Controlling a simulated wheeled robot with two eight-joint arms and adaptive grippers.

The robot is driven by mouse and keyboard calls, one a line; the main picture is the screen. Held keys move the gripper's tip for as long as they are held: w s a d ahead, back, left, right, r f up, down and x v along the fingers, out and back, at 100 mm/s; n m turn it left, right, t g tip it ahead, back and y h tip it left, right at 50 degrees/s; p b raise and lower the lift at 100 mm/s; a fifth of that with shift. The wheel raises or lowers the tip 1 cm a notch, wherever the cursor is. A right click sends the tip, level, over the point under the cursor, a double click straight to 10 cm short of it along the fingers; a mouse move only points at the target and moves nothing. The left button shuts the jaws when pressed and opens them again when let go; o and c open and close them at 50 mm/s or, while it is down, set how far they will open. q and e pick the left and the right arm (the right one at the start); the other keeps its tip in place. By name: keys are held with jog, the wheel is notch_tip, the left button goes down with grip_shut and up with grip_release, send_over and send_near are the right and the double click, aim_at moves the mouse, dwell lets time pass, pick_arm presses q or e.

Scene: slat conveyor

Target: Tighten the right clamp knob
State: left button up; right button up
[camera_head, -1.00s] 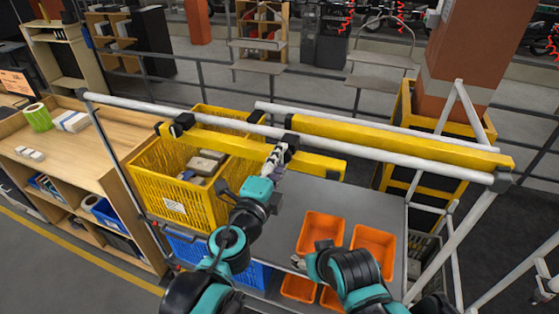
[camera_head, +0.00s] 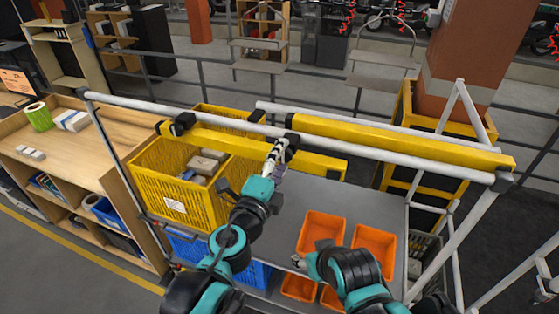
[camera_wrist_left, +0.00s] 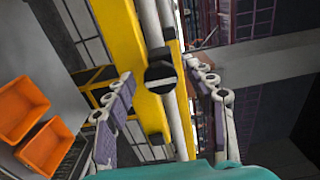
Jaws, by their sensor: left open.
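The right clamp knob (camera_head: 291,139) is black and sits where the yellow beam (camera_head: 230,144) meets the long white rail. In the left wrist view the knob (camera_wrist_left: 160,76) shows a pale bar across its face. My left gripper (camera_head: 281,152) reaches up to it from below and partly hides the clamp. In the left wrist view my left gripper (camera_wrist_left: 160,72) is open, with one finger on either side of the knob; I see gaps on both sides. My right gripper (camera_head: 298,262) is low by the orange bins, mostly hidden by its own arm.
The left clamp (camera_head: 182,122) sits further left on the same beam. A yellow crate (camera_head: 172,204) with boxes stands under the beam. Orange bins (camera_head: 321,232) lie on the grey surface (camera_head: 365,203) to the right. The white rail (camera_head: 400,155) crosses above the grey surface.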

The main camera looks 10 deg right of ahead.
pick_arm(q)
jog(key=shift+s+a, duration=0.1)
jog(key=v, duration=1.1)
jog(key=shift+s+a, duration=0.25)
jog(key=shift+s, duration=0.05)
jog(key=shift+f, duration=0.1)
jog(key=w+a+f+n+y+b, duration=0.2)
jog(key=a+f+n+y+b, duration=0.3)
jog(key=a+f+n+b, duration=0.45)
jog(key=w+a+f+n+y+b, duration=0.2)
jog(key=a+f+n+y+b, duration=0.4)
jog(key=a+f, duration=0.6)
jog(key=s+a+f+n+g+b, duration=0.1)
jog(key=s+f+n+g+b, duration=0.1)
jog(key=f, duration=0.6)
jog(key=s+a+f+n+g+b, duration=0.1)
jog(key=s+f+n+g+b, duration=0.2)
jog(key=f+b, duration=0.3)
jog(key=s+a+f+n+g+h+b, duration=0.1)
jog(key=s+f+n+g+b, duration=0.1)
jog(key=f, duration=0.9)
jog(key=shift+s+n+g+b, duration=0.4)
jog(key=shift+s+n+b, duration=0.55)
jog(key=shift+n, duration=0.3)
